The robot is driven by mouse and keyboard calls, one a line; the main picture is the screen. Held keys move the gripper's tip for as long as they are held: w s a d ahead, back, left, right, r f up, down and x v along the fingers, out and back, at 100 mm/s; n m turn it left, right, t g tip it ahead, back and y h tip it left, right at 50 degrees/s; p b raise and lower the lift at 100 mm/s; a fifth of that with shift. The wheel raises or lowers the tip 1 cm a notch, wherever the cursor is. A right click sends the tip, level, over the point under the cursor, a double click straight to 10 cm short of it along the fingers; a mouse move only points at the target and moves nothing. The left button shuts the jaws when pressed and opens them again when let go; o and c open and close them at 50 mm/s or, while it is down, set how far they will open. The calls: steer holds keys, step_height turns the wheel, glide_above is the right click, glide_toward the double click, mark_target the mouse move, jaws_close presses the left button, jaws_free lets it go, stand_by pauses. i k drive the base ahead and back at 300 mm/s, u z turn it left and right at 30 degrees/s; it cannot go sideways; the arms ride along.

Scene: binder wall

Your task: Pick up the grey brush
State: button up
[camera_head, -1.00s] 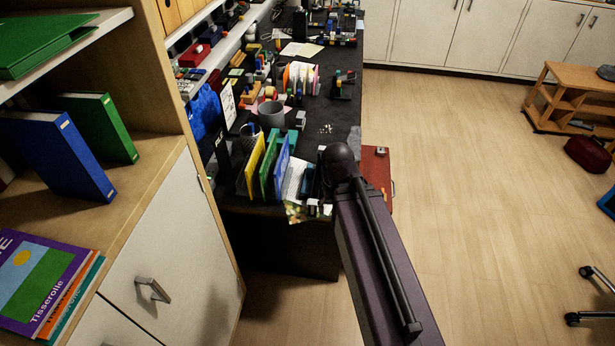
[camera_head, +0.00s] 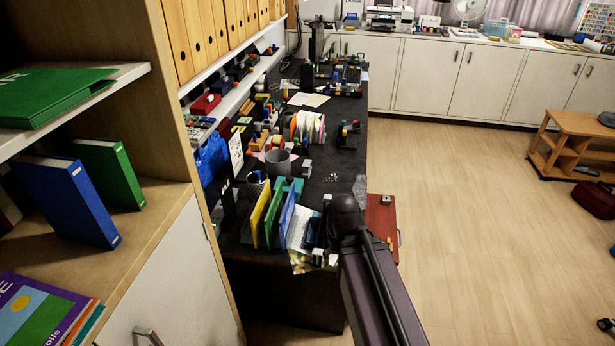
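I cannot make out a grey brush for sure among the small items on the long dark desk (camera_head: 338,165). A flat grey patch (camera_head: 360,188) lies near the desk's right edge, too unclear to name. A grey mug (camera_head: 278,162) and a dark mesh cup (camera_head: 257,184) stand on the desk. My dark arm reaches up from the bottom of the picture, its rounded joint at the desk's near right corner. My gripper cannot be seen; the arm may hide it.
Yellow, green and blue folders (camera_head: 272,215) stand upright at the desk's near end. A red cabinet (camera_head: 382,225) is beside the desk. A wooden shelf unit (camera_head: 160,215) closes off the left. Open floor (camera_head: 470,220) lies to the right.

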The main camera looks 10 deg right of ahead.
mark_target(306, 167)
steer(key=z, duration=0.3)
steer(key=i, duration=1.4)
steer(key=u, duration=0.4)
